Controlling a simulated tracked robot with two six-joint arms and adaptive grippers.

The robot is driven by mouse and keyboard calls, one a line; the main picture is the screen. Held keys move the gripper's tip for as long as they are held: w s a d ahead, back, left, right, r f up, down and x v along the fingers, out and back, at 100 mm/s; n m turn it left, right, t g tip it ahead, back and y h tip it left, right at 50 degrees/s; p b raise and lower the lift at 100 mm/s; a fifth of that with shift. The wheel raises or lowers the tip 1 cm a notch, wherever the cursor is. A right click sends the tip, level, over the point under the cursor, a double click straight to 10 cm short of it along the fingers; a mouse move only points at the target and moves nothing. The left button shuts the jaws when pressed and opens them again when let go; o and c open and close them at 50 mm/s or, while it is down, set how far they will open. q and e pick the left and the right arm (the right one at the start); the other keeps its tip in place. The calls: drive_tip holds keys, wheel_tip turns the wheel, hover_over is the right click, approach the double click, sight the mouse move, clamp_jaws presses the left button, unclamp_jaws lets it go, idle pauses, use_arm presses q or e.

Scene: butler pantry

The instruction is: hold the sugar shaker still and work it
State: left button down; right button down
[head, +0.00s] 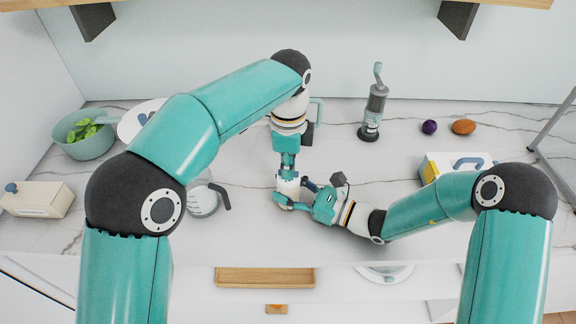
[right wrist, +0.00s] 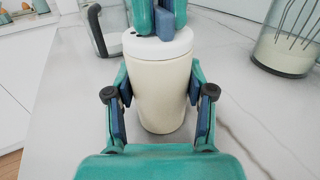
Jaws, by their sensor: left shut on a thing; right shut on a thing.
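The sugar shaker is a cream cylinder with a white lid, upright on the marble counter; it shows in the right wrist view (right wrist: 160,95) and, small and partly covered, in the head view (head: 288,186). My right gripper (right wrist: 160,110) is shut on its body, one finger on each side; it also shows in the head view (head: 290,199). My left gripper (right wrist: 160,22) comes down from above and is shut on the shaker at its lid. The left fingers hide part of the lid's top.
A glass jug (head: 203,200) stands close on the left. A grey grinder (head: 374,105), a purple onion (head: 429,127) and an orange-brown vegetable (head: 463,127) are behind to the right. A green bowl (head: 85,143) and a cream box (head: 37,199) sit far left. A wooden tray (head: 265,277) lies below the front edge.

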use_arm(q)
drive_tip(key=m, duration=0.4)
drive_tip(key=shift+m, duration=2.1)
drive_tip(key=c, duration=1.3)
unclamp_jaws()
drive_tip(key=shift+o, duration=0.2)
wheel_tip(320, 180, up, 12)
drive_tip(key=shift+f, duration=0.15)
